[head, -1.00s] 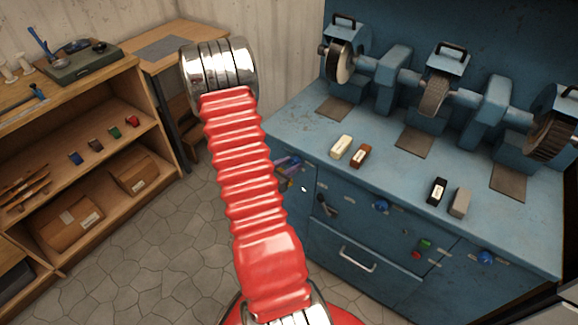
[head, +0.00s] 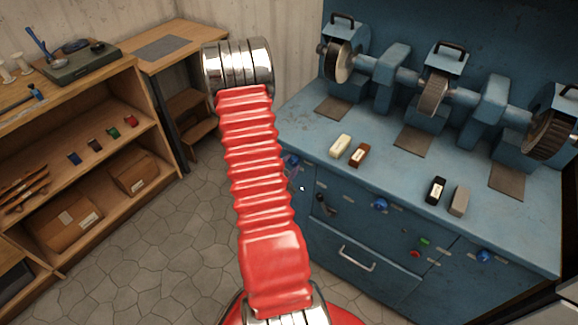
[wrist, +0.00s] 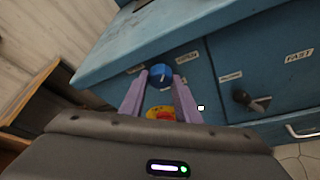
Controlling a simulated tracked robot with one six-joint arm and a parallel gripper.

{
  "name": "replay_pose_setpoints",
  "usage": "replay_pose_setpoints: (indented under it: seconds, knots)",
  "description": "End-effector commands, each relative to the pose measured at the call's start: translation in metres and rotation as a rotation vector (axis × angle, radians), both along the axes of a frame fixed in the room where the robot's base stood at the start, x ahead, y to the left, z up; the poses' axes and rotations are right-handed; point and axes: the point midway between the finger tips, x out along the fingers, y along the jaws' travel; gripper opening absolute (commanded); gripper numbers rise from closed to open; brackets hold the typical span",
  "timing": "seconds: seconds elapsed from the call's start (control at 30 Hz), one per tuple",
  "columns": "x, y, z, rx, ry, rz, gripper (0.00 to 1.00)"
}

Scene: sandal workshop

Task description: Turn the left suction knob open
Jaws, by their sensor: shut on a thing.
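The left suction knob (wrist: 160,73) is a round blue knob on the front of the blue bench. It lies between the tips of my gripper (wrist: 160,79), whose two purple fingers are shut on it in the wrist view. Which way the knob is turned is too small to tell. In the head view the left knob (head: 291,160) shows just right of my red arm, which hides most of my gripper. Two more blue knobs, a middle one (head: 380,205) and a right one (head: 484,256), sit farther along the front.
A red and yellow button (wrist: 161,113) shows between my fingers, below the knob. A dark lever (wrist: 250,101) sits to the right, near a label reading FAST. Grinding wheels (head: 434,96) and several small blocks stand on the bench (head: 300,112). Wooden shelves (head: 95,180) stand left; stone floor lies between.

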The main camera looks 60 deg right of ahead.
Motion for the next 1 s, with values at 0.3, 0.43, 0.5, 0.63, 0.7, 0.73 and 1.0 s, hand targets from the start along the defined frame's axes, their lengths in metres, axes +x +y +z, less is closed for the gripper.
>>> replay_pose_setpoints:
  seconds: [0.3, 0.43, 0.5, 0.63, 0.7, 0.73, 1.0]
  knots:
    - [-0.0015, -0.0015, 0.0004, -0.003, -0.010, -0.006, 0.07]
    - [-0.0017, -0.0015, 0.0003, -0.003, -0.009, -0.006, 0.31]
    - [-0.0017, -0.0012, 0.0002, -0.003, -0.009, -0.006, 0.36]
    - [-0.0011, -0.0008, 0.0001, -0.002, -0.007, -0.003, 0.45]
    - [-0.0009, -0.0006, 0.0001, -0.002, -0.007, -0.003, 0.47]
    - [-0.0009, -0.0006, 0.0001, -0.002, -0.007, -0.003, 0.47]
    - [-0.0004, 0.0021, 0.0009, -0.002, -0.007, -0.001, 0.47]
